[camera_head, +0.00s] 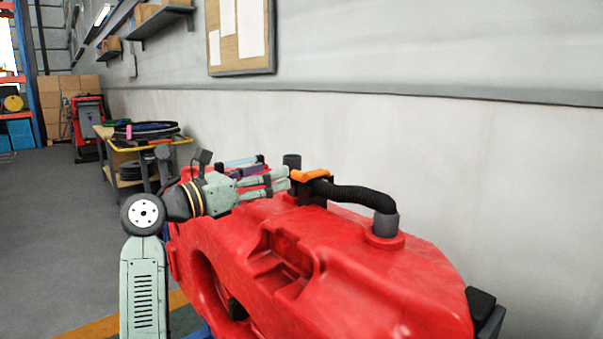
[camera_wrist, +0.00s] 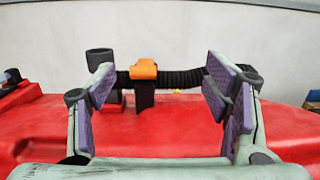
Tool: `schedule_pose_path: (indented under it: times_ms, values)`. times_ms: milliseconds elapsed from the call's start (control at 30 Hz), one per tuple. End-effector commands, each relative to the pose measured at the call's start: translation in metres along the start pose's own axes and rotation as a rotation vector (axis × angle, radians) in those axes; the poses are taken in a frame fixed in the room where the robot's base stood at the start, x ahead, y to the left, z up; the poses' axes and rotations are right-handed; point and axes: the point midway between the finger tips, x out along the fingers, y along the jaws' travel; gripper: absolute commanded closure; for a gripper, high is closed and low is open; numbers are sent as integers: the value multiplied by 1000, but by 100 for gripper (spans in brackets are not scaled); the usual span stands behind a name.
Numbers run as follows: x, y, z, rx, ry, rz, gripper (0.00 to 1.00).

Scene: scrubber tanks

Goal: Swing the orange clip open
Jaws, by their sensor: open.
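In the wrist view the orange clip (camera_wrist: 144,69) lies across the hose, above a black block, between my fingers but nearer the left one. My gripper (camera_head: 285,181) is open and empty, just left of the clip in the head view. In the wrist view my gripper (camera_wrist: 162,92) shows its purple pads wide apart, with the clip beyond them. I cannot tell the exact gap to the clip.
A grey wall (camera_head: 440,150) stands close behind the tank. A grey upright pipe (camera_head: 385,222) takes the hose's other end. A dark cylinder (camera_wrist: 100,75) stands left of the clip. A cluttered workbench (camera_head: 130,165) is at the left, with open floor (camera_head: 50,240) before it.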

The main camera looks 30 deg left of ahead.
Motion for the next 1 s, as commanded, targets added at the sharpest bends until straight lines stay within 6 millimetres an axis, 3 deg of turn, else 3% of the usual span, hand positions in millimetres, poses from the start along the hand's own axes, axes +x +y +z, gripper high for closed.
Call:
schedule_pose_path:
  times_ms: [67, 167, 700, 1000]
  values:
    - [-4, 16, -18, 13, 81, 32, 29]
    - [-2, 22, -27, 20, 120, 43, 29]
    - [86, 25, -36, 16, 116, 39, 29]
    - [102, 26, -39, 17, 116, 41, 29]
